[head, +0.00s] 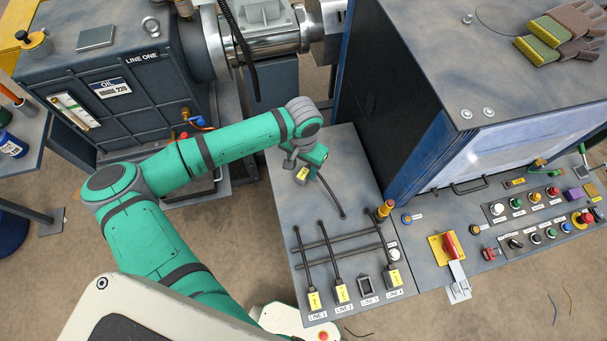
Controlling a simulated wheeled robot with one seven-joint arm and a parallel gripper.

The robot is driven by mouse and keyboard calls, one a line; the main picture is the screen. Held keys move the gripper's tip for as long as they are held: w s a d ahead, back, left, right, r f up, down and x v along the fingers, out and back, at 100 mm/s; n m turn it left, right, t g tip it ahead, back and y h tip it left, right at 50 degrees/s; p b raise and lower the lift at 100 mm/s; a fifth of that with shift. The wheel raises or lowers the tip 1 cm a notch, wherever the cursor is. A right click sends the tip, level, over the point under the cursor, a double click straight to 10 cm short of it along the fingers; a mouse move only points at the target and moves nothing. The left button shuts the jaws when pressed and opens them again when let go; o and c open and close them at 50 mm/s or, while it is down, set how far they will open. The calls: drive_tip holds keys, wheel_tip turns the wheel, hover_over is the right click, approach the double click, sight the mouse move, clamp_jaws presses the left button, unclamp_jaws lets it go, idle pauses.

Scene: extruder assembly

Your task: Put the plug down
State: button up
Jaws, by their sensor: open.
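A black plug with a yellow label (303,174) is at the upper part of the grey panel table (352,160), with its black cable (331,197) running down and right. My gripper (298,164) is right at this plug and open. The arm's end partly hides the plug, and I cannot tell whether the fingers touch it. Along the table's front edge, the sockets LINE 1 (314,300), LINE 2 (341,293) and LINE 4 (394,278) hold yellow-labelled plugs. The LINE 3 socket (365,286) is empty, showing a dark opening.
Dark bars (340,237) cross the table under the cables. An orange-topped post (385,209) stands at its right edge. A control panel with buttons (530,215) and a blue-grey cabinet (440,100) lie to the right. The table between plug and bars is mostly clear.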

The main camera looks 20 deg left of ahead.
sight(303, 173)
drive_tip(key=shift+d+f, duration=0.1)
drive_tip(key=shift+f, duration=1.8)
clamp_jaws()
